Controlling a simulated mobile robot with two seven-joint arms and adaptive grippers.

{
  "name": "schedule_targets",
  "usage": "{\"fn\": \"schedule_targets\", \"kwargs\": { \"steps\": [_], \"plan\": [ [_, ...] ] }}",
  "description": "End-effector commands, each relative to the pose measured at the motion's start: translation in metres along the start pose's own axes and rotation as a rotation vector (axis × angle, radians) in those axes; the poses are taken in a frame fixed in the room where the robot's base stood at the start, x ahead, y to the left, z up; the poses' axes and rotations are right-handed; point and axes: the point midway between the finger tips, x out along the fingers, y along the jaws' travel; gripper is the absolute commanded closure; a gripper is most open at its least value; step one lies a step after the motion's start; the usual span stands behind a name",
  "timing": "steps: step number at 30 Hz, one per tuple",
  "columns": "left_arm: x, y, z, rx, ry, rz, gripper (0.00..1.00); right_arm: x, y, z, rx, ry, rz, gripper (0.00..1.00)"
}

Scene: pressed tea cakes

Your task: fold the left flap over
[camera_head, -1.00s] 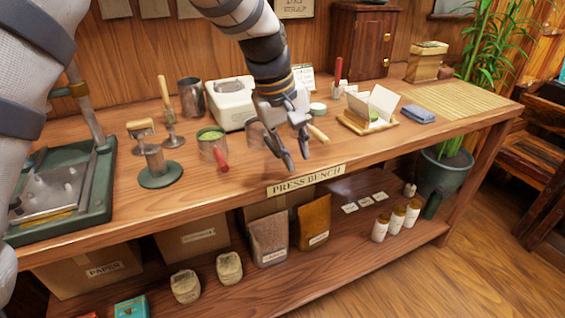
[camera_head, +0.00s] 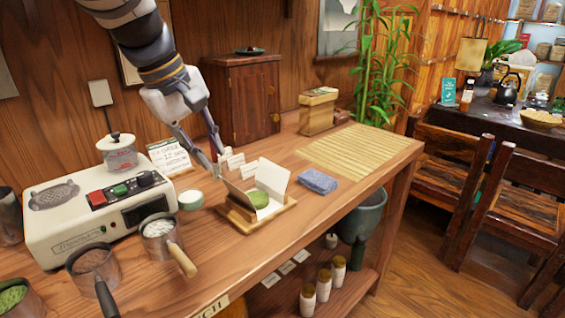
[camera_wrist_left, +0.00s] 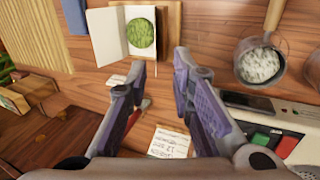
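A round green tea cake (camera_head: 258,199) lies on open white wrapping paper (camera_head: 272,179) with flaps standing up around it, on a small wooden board (camera_head: 277,217). In the left wrist view the cake (camera_wrist_left: 141,34) lies at the top, with the white paper (camera_wrist_left: 104,36) mostly to its left. My left gripper (camera_head: 220,163) is open and empty, above and behind the paper's left side, apart from it as far as I can tell. Its two fingers also show in the left wrist view (camera_wrist_left: 160,62), spread apart. My right gripper is not in view.
A blue folded cloth (camera_head: 318,181) and a bamboo mat (camera_head: 352,148) lie to the right. Small white cards and a sign (camera_head: 169,157) stand behind.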

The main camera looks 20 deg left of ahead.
Motion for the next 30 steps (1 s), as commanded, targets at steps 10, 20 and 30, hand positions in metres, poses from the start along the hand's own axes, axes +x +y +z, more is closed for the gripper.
{"fn": "schedule_targets", "kwargs": {
  "steps": [10, 20, 30],
  "plan": [
    [0.034, -0.003, -0.003, -0.021, -0.001, 0.013, 0.78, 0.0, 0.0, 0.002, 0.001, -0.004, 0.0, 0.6],
    [0.102, -0.001, -0.003, -0.02, 0.003, 0.016, 0.78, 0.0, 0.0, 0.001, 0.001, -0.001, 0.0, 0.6],
    [0.112, 0.0, -0.003, -0.019, 0.003, 0.018, 0.78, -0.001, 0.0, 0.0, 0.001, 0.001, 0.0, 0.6]
  ]
}}
